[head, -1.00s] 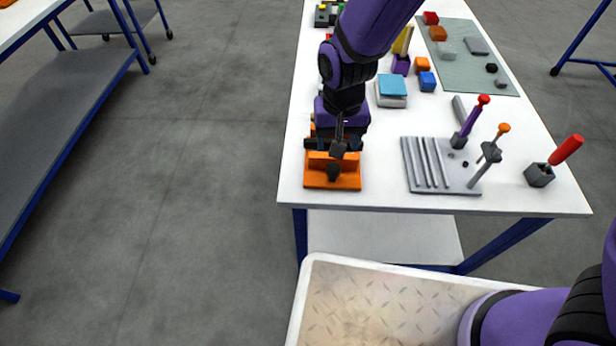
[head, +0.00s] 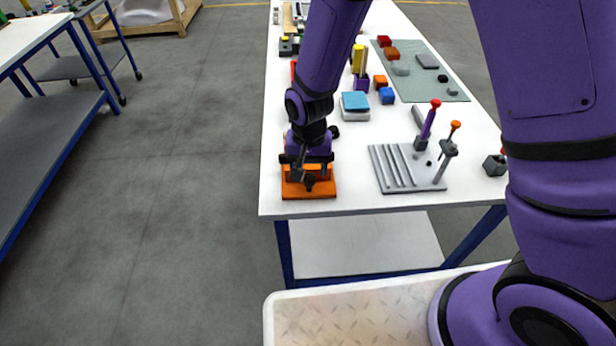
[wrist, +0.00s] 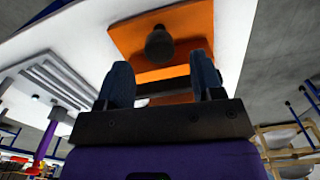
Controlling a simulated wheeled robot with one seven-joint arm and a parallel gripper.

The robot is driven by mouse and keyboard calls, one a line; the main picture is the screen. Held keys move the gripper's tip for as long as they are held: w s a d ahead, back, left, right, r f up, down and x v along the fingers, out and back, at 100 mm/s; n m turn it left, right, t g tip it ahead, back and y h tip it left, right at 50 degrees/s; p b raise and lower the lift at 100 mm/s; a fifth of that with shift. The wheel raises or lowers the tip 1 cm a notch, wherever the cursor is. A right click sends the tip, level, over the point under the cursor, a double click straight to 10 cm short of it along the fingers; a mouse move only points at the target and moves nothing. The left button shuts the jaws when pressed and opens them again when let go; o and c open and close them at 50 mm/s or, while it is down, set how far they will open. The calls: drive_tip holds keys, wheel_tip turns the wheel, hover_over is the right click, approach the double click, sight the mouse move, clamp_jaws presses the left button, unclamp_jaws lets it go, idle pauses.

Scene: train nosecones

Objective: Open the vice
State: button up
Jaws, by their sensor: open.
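The vice (head: 310,190) is orange with a dark knob (head: 309,183) on its near side, and stands at the near left corner of the white table. My gripper (head: 308,168) is right over the vice and hides much of it in the head view. In the wrist view, the orange vice (wrist: 190,32) and its dark round knob (wrist: 160,46) lie beyond the fingers. My gripper (wrist: 160,85) has its two dark blue fingers apart there, with the knob showing beyond the gap. I cannot tell whether the fingers touch the vice, or how far its jaws are apart.
A grey tool holder (head: 405,168) with upright tools stands to the right on the white table (head: 350,195). A blue-topped block (head: 355,104) lies behind. A green mat (head: 428,78) with small blocks is farther back.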

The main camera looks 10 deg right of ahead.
sight(309, 177)
drive_tip(key=shift+f, duration=2.05)
drive_tip(key=c, duration=0.9)
